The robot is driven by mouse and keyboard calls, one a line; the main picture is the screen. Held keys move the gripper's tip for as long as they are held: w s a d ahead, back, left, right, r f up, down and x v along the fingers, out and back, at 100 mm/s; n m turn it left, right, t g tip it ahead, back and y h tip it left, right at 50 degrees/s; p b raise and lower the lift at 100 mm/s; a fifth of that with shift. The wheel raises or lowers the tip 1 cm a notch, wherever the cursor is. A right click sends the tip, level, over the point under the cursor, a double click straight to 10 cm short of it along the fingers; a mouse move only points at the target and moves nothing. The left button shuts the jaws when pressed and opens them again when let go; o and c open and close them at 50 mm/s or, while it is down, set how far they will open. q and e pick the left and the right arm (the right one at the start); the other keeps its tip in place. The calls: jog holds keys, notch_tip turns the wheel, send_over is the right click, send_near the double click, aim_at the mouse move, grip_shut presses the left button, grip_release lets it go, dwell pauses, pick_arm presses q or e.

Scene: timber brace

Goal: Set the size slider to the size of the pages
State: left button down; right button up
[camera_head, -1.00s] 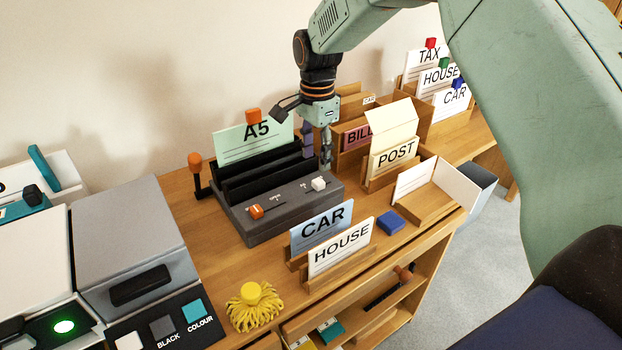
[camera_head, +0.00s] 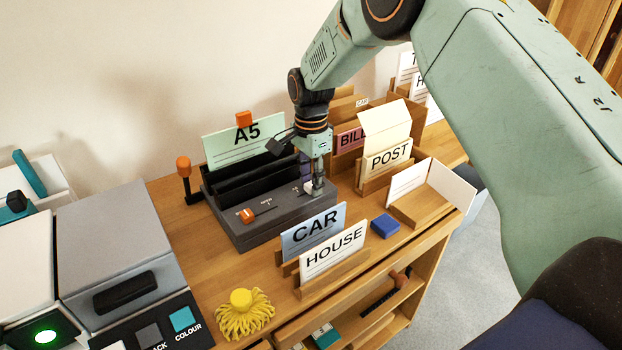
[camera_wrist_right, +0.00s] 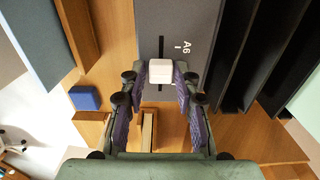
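A dark grey machine (camera_head: 262,222) stands on the desk with a pale green sheet marked A5 (camera_head: 225,150) upright in its back. Its size slider is a white knob (camera_head: 308,188) at the right end of the top, partly hidden by my gripper. In the right wrist view the white knob (camera_wrist_right: 160,72) sits in a dark slot, just below the A6 tick. My right gripper (camera_head: 317,190) points down at the knob; its open fingertips (camera_wrist_right: 161,78) lie on both sides of it, with narrow gaps. My left gripper is not in view.
An orange slider (camera_head: 247,215) is at the machine's left, and an orange-topped lever (camera_head: 185,172) stands beside it. CAR (camera_head: 315,230) and HOUSE (camera_head: 335,250) cards stand in front. A POST holder (camera_head: 388,160) and a blue block (camera_head: 385,226) are to the right.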

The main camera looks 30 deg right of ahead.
grip_shut()
dwell(0.4)
jog(key=shift+d+p, duration=0.95)
jog(key=shift+w+d+p, duration=0.15)
jog(key=shift+d+p, duration=0.15)
jog(key=shift+d, duration=0.2)
jog(key=shift+a, duration=0.1)
